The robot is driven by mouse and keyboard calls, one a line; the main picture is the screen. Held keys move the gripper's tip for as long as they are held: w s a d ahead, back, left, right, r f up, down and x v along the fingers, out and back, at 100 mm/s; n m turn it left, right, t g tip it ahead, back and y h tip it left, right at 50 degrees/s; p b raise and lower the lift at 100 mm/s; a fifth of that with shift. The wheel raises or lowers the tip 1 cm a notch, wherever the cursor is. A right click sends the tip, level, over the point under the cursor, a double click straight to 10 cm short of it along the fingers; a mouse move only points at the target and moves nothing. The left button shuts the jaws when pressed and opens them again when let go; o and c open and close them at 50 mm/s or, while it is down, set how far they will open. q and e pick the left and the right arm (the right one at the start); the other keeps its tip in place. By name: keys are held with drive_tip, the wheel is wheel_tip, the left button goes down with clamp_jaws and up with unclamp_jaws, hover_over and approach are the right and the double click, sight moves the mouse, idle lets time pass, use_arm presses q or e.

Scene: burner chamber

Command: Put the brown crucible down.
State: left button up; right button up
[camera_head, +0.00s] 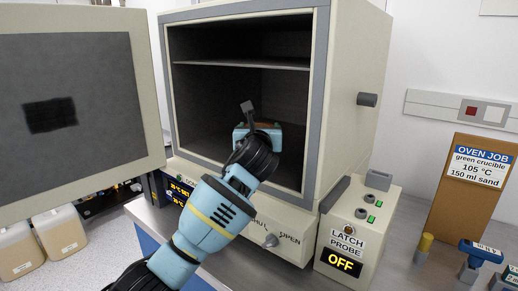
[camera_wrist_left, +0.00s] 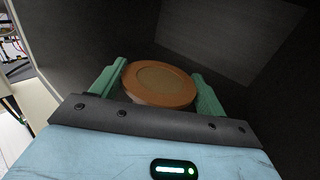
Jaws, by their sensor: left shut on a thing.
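The brown crucible (camera_wrist_left: 160,84) shows in the left wrist view as a round, lidded-looking top between the two green fingers. My left gripper (camera_wrist_left: 157,90) is shut on it, one finger on each side. In the head view my left gripper (camera_head: 258,128) reaches into the open chamber of the oven (camera_head: 235,110), and only a small brown part of the crucible (camera_head: 267,125) shows past it. The crucible's underside is hidden, so I cannot tell whether it touches the chamber floor. My right gripper is not in view.
The oven door (camera_head: 75,100) stands open at the left. A shelf (camera_head: 245,64) crosses the chamber above my gripper. A control box (camera_head: 355,235) reading OFF stands at the right front. An OVEN JOB board (camera_head: 470,200) names a green crucible. Two jugs (camera_head: 58,232) stand at lower left.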

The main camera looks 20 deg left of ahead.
use_arm(q)
drive_tip(key=shift+f, duration=0.6)
drive_tip(key=shift+f, duration=0.1)
wheel_tip(320, 180, down, 4)
drive_tip(key=shift+r+b, duration=0.15)
drive_tip(key=shift+b, duration=0.15)
drive_tip(key=shift+r, duration=0.1)
drive_tip(key=o, duration=1)
